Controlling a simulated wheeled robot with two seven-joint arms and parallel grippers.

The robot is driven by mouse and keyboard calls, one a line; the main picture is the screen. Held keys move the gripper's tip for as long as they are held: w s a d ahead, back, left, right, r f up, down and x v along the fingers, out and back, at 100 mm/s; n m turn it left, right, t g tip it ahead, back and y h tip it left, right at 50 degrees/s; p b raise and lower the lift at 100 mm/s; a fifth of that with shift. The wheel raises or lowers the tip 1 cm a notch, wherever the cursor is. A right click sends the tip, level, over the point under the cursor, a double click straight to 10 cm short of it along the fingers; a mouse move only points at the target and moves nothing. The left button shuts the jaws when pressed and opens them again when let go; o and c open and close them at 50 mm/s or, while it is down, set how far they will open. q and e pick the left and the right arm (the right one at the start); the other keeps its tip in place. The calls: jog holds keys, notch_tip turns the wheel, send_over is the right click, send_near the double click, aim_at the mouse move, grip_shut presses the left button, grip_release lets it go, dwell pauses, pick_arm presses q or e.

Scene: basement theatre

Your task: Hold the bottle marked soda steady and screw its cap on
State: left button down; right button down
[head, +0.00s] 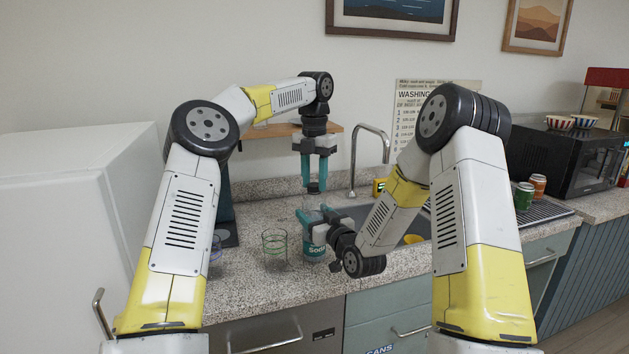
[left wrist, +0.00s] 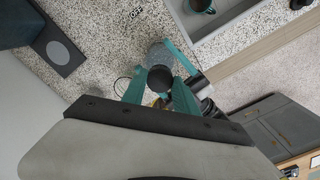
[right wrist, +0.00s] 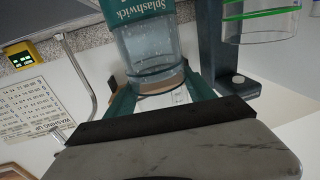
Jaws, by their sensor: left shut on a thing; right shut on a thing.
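The clear soda bottle (head: 315,245), with a teal label, stands upright on the speckled counter in front of the sink. My right gripper (head: 312,217) is shut around its upper clear part; the bottle also shows between the fingers in the right wrist view (right wrist: 155,62). My left gripper (head: 313,180) points straight down above the bottle and is shut on the dark cap (head: 313,188). The cap shows as a dark disc between the fingertips in the left wrist view (left wrist: 160,78). The cap is in line with the bottle's neck; whether it touches the threads I cannot tell.
A glass with a green rim (head: 275,246) stands just left of the bottle, and a bluish glass (head: 215,250) is further left. The sink (head: 418,226) and tap (head: 371,130) lie to the right and behind.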

pick_arm(q)
jog(key=c, duration=0.9)
grip_release()
jog(key=shift+c, duration=0.2)
jog(key=shift+r, duration=0.1)
jog(key=shift+r, duration=2.2)
jog(key=shift+c, duration=0.4)
